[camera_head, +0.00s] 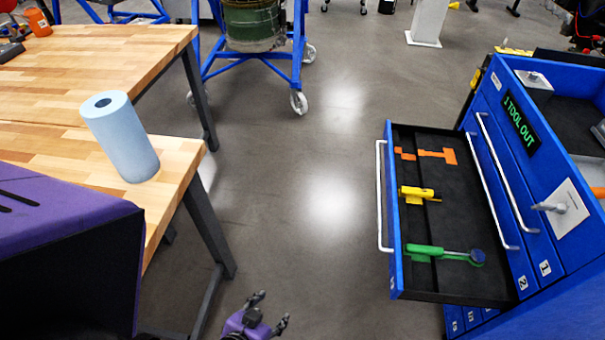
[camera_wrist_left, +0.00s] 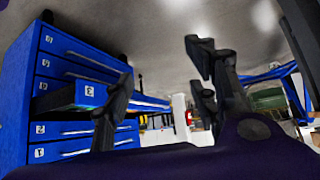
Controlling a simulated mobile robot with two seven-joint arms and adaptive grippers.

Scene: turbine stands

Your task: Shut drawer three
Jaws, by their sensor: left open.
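Drawer three (camera_head: 395,265) is pulled out of the blue tool cabinet on the right of the head view. Its long silver handle (camera_head: 381,196) faces left, toward open floor. In the left wrist view the open drawer (camera_wrist_left: 91,95) shows its label 3, upside down. My left gripper (camera_head: 270,309) is low in the head view, left of the drawer and apart from its handle. Its dark fingers (camera_wrist_left: 160,80) are spread and empty in the left wrist view. My right gripper is not in view.
Orange, yellow (camera_head: 417,194) and green (camera_head: 440,254) tools lie in the drawer. The cabinet (camera_head: 560,235) has other drawers shut. A wooden table (camera_head: 185,155) with a blue roll (camera_head: 125,140) stands left. A blue wheeled stand (camera_head: 255,67) is behind. Grey floor between is clear.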

